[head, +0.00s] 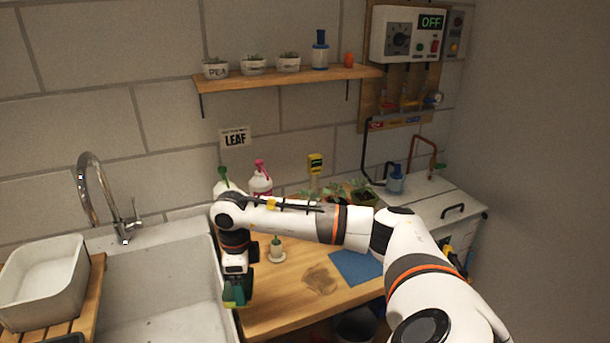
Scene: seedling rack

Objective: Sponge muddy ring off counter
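The muddy mark (320,279) is a brown, blotchy patch on the wooden counter (275,320), left of a blue mat. My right arm reaches in from the right across the counter. My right gripper (237,284) points down at the counter's left edge, beside the sink. It appears shut on a green sponge (236,296), whose lower part shows below the fingers. The sponge is left of the muddy mark and apart from it. My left gripper is not in view.
A white sink (165,285) with a faucet is at left, with a white tub (42,282) beside it. A small pot on a saucer (277,257), bottles and seedling pots (362,195) stand near my arm. The blue mat (355,267) lies flat.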

